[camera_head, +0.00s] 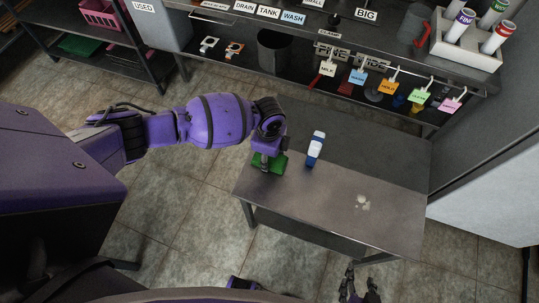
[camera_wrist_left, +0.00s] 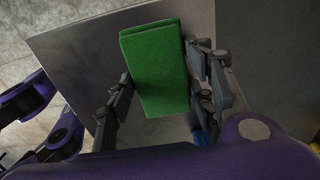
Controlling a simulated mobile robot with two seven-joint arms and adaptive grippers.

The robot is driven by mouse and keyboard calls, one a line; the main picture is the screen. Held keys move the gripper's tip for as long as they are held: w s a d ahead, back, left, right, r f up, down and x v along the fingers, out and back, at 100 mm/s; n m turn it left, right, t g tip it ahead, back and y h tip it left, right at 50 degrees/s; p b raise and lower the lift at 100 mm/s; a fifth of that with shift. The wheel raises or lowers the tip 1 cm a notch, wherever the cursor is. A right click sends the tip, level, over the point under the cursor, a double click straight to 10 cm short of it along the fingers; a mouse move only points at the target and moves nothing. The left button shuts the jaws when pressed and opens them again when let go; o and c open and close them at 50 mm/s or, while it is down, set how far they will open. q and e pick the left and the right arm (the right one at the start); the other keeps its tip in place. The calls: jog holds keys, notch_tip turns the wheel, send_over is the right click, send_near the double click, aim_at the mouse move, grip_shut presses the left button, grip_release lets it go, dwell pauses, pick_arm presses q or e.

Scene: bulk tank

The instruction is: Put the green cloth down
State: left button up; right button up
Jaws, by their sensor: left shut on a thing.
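The green cloth (camera_head: 279,164) is a folded rectangle over the left part of the grey metal table (camera_head: 385,206). My left gripper (camera_head: 268,160) is above the table's left side and shut on the cloth. In the left wrist view the cloth (camera_wrist_left: 155,62) lies between the two fingers of the left gripper (camera_wrist_left: 160,88). I cannot tell whether the cloth touches the tabletop. My right gripper (camera_head: 359,283) shows at the bottom of the head view, in front of the table, with nothing visible in it; its opening is unclear.
A blue and white bottle (camera_head: 315,150) stands on the table just right of the cloth. A pale stain (camera_head: 362,202) marks the tabletop further right. Behind are a shelf with several coloured tags (camera_head: 389,87) and a white rack of tubes (camera_head: 465,45). The table's right half is clear.

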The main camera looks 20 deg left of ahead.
aim_at(269, 158)
pick_arm(q)
jog(key=shift+f, duration=0.1)
jog(key=o, duration=0.8)
jog(key=shift+o, duration=1.1)
pick_arm(e)
jog(key=shift+s+d+f, duration=0.1)
jog(key=shift+s+d, duration=0.05)
jog(key=shift+s, duration=0.2)
pick_arm(q)
jog(key=shift+w+r, duration=0.15)
jog(key=shift+r, duration=0.45)
notch_tip(269, 158, up, 11)
jog(key=p, duration=0.1)
jog(key=shift+r+p, duration=0.15)
jog(key=shift+p, duration=0.2)
pick_arm(e)
jog(key=shift+w+r, duration=0.55)
jog(key=shift+r, duration=0.35)
pick_arm(q)
jog(key=shift+s, duration=0.2)
